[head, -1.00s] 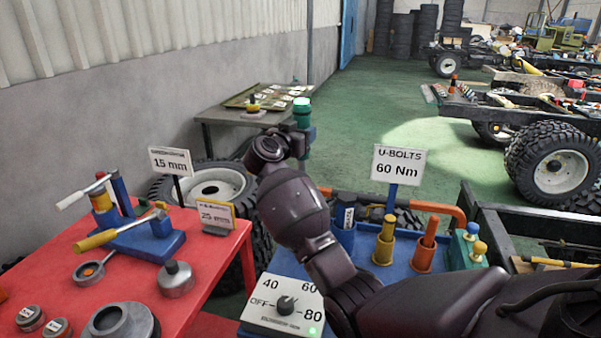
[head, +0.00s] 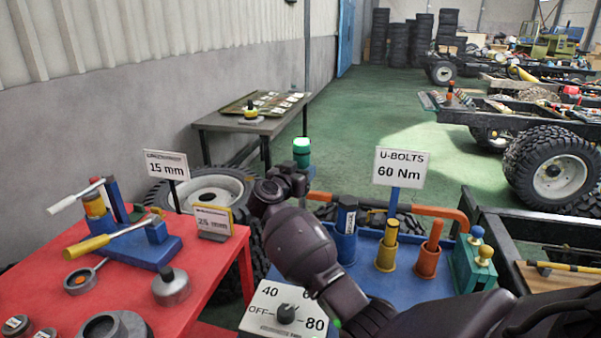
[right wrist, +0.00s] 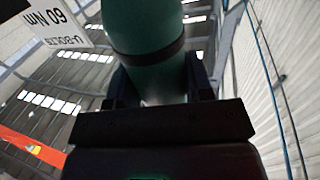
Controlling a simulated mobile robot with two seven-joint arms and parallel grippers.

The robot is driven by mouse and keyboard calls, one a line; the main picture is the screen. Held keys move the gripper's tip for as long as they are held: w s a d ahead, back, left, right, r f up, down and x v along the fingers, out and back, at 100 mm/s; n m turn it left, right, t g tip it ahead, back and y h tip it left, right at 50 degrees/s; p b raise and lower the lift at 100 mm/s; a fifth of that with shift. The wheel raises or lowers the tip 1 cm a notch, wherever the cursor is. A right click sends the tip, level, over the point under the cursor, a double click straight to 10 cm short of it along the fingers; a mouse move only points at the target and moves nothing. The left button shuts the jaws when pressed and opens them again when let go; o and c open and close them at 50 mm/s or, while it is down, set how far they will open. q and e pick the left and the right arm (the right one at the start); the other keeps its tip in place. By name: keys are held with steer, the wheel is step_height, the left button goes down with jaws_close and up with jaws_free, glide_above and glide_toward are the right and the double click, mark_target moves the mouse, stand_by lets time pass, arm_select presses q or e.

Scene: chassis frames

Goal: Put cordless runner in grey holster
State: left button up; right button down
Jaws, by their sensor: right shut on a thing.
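A green cylindrical tool with a dark band, which looks like the cordless runner (right wrist: 145,28), is held upright between the dark fingers of my right gripper (right wrist: 158,88). In the head view the green top of the runner (head: 302,146) rises above my right gripper (head: 303,170), left of the U-BOLTS 60 Nm sign (head: 400,168). The gripper is shut on it, in the air around the far left of the blue bench. I cannot pick out a grey holster; my right arm covers part of the bench. My left gripper is not in view.
The blue bench holds a blue holder (head: 346,245), a yellow holder (head: 386,256), an orange holder (head: 427,264), a green block (head: 470,270) and a dial box (head: 284,318). A red table (head: 222,262) with tools stands left. An orange bar (head: 440,212) runs behind the holders.

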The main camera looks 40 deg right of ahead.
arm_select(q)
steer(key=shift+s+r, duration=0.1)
arm_select(e)
steer(key=shift+r, duration=0.15)
steer(key=c, duration=0.9)
jaws_free()
steer(key=shift+f, duration=0.2)
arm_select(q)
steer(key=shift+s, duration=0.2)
arm_select(e)
steer(key=o, duration=0.4)
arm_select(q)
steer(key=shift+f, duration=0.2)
arm_select(e)
steer(key=shift+a+r, duration=0.1)
steer(key=shift+r, duration=0.05)
arm_select(q)
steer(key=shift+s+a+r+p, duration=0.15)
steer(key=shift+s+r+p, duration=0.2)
steer(key=shift+p, duration=0.45)
arm_select(e)
steer(key=v, duration=1.2)
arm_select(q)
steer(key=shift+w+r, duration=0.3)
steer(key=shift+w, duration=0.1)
